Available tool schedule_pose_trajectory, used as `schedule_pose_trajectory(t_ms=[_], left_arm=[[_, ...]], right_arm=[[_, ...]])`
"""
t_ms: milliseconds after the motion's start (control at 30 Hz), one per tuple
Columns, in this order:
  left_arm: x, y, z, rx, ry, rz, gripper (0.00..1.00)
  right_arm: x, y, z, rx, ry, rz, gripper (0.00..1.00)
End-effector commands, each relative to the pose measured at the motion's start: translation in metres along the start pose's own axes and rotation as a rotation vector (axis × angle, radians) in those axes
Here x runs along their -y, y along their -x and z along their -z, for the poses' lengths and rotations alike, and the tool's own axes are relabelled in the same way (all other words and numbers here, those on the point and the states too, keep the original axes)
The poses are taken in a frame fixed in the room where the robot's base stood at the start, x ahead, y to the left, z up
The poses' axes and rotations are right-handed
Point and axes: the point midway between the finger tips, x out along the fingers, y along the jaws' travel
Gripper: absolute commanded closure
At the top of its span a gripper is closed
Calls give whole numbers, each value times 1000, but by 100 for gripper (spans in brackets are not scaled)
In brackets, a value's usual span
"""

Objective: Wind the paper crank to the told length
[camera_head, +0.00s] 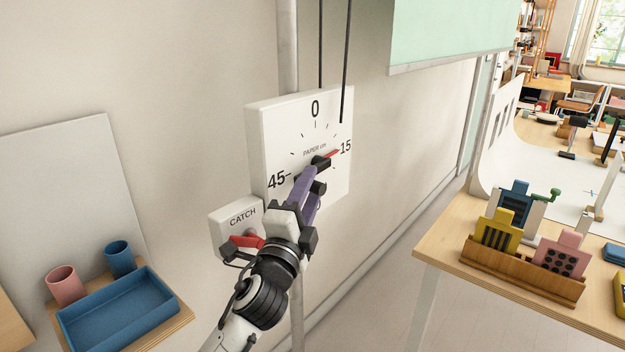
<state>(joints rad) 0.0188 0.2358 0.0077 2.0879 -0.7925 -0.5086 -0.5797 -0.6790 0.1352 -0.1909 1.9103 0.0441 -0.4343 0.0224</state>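A white dial board (268,140) on the wall reads "PAPER cm", with 0 at the top, 15 at the right and 45 at the left. Its red pointer (334,153) points at or very near the 15. A purple crank (303,186) extends from the dial's middle down toward my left gripper (300,205). My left gripper is at the crank and overlaps it in the picture; its fingers are partly hidden, so I cannot tell how tightly they close. A white box marked CATCH (243,216), with a red lever (248,241), is just lower left. My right gripper is out of view.
A pale green sheet (450,32) hangs at upper right. A blue tray (123,310), a pink cup (65,286) and a blue cup (120,259) are on a shelf at lower left. A wooden rack (522,274) with colored blocks stands on the right table.

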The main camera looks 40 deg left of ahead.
Motion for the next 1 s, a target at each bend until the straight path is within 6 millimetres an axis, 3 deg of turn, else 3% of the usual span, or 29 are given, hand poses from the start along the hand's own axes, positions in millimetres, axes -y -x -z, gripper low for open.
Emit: schedule_pose_trajectory(t_ms=[200,467,700,1000], left_arm=[[0,-17,0,-1,0,0,61],[-1,-18,0,-1,1,-1,61],[-1,-18,0,-1,1,-1,100],[-2,-21,4,-5,2,-2,100]], right_arm=[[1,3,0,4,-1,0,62],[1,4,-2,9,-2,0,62],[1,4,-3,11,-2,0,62],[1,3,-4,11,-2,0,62]])
